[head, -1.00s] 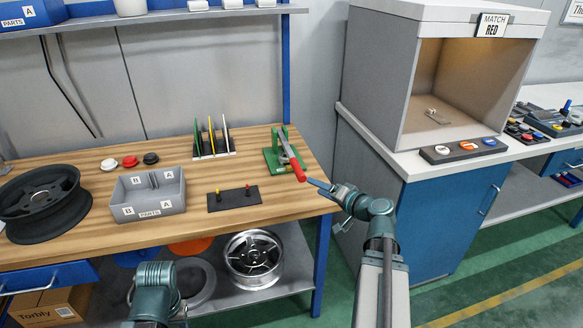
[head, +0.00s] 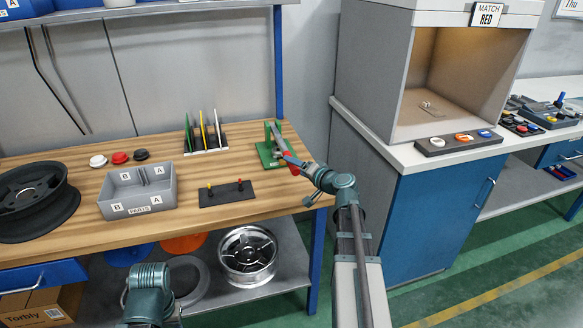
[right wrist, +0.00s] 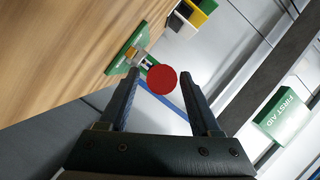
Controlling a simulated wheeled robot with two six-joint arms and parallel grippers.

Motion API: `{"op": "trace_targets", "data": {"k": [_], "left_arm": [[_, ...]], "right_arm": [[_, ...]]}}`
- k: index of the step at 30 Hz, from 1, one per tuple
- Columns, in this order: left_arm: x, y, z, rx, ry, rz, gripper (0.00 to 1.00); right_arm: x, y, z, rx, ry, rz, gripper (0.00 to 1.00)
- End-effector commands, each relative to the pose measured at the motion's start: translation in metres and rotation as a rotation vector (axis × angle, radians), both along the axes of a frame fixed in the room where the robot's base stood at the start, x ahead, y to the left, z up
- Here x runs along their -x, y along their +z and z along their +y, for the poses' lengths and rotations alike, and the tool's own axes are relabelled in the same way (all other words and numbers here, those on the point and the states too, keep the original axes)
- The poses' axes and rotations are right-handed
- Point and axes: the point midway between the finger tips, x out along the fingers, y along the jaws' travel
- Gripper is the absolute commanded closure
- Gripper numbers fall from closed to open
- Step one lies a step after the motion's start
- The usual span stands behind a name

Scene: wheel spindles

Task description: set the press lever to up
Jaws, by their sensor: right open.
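The press (head: 268,154) has a green base and upright and stands at the right end of the wooden workbench. Its lever slopes down from the upright toward the front right and ends in a red grip (head: 293,169). My right gripper (head: 297,164) is open at the red grip, partly covering it in the head view. In the right wrist view, the round red end of the grip (right wrist: 162,80) shows between the two spread fingers, with the green press (right wrist: 128,50) beyond it. I cannot tell whether a finger touches the grip. My left gripper is not in view.
On the workbench (head: 240,222) are a grey parts bin (head: 138,208), a dark plate with two small knobs (head: 228,194), a rack of upright panels (head: 205,147) and a black wheel rim (head: 35,205). A blue cabinet (head: 430,225) stands to the right.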

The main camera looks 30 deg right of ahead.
Motion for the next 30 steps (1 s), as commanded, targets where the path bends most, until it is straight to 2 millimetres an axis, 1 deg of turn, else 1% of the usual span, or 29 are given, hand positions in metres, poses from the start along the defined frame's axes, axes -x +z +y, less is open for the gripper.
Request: {"op": "trace_targets", "data": {"k": [1, 6, 17, 18, 20, 24, 26, 27, 28, 30], "left_arm": [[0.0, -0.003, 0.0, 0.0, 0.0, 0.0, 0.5], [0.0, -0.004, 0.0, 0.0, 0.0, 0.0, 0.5], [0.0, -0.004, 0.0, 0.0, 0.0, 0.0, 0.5], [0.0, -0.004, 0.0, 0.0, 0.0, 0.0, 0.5], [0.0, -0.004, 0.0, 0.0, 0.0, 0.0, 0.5], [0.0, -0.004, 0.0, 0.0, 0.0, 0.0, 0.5], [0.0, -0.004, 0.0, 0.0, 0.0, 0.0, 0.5], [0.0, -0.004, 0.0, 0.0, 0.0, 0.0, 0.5], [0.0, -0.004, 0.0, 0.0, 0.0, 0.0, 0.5], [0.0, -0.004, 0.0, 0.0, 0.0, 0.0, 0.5]], "right_arm": [[-0.008, -0.002, 0.0, 0.0, 0.0, 0.0, 0.36], [-0.019, -0.004, 0.002, -0.001, 0.001, 0.0, 0.36], [-0.021, -0.004, 0.002, -0.001, 0.0, 0.0, 0.36], [-0.021, -0.004, 0.002, -0.001, 0.0, 0.0, 0.43], [-0.021, -0.004, 0.002, -0.001, 0.0, 0.0, 0.54], [-0.021, -0.004, 0.002, -0.001, 0.0, 0.0, 0.79], [-0.021, -0.004, 0.002, -0.001, 0.0, 0.0, 0.9], [-0.02, -0.004, 0.003, -0.001, 0.0, 0.0, 0.97], [-0.02, -0.004, 0.003, -0.001, 0.0, 0.0, 1.0], [-0.02, -0.004, 0.003, -0.001, 0.0, 0.0, 1.0]]}}
